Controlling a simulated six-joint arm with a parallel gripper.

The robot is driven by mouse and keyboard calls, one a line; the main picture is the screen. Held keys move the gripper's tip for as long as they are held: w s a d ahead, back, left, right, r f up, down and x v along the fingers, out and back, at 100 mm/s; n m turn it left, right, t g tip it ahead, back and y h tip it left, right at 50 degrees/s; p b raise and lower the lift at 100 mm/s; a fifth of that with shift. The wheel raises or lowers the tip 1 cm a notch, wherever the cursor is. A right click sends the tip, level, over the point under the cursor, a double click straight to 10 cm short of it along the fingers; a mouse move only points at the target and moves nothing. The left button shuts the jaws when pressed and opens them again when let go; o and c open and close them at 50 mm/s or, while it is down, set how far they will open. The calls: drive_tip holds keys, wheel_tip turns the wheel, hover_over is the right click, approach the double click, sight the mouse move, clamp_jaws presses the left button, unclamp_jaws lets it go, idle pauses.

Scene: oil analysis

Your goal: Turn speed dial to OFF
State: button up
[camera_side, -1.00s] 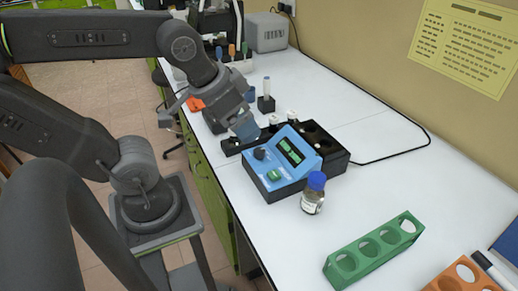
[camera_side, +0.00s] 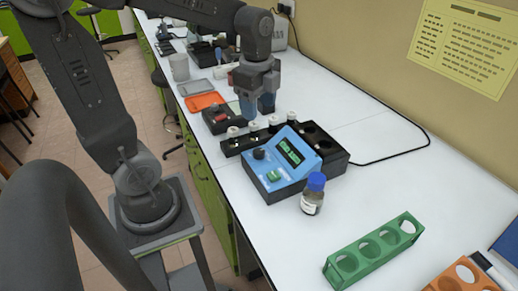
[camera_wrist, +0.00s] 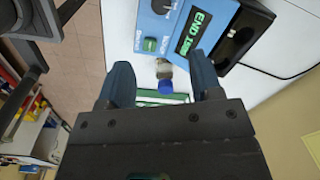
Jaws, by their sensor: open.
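A blue instrument (camera_side: 281,160) with a green-lit display stands on the bench in the side view. It also shows at the top of the wrist view (camera_wrist: 158,25), where its display reads "END" and more. A dark round dial (camera_side: 259,154) sits on its sloped panel, above and left of a green button (camera_side: 274,175). In the wrist view the dial (camera_wrist: 161,6) is near the top edge. The dial's setting is too small to read. My gripper (camera_side: 257,108) is open and empty, raised above and behind the instrument, with its blue fingers apart (camera_wrist: 165,78).
A blue-capped bottle (camera_side: 313,193) stands right beside the instrument's front. A black block with several vials (camera_side: 253,137) is behind it. A green rack (camera_side: 374,252) and an orange rack (camera_side: 466,277) are at front right. The bench between them is clear.

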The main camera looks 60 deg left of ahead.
sight(259, 151)
drive_tip(key=shift+m, duration=0.6)
drive_tip(key=f, duration=0.9)
drive_tip(key=a+f, duration=0.1)
drive_tip(key=f, duration=0.4)
drive_tip(key=shift+w+f, duration=0.2)
drive_tip(key=shift+w, duration=0.1)
drive_tip(key=c, duration=0.9)
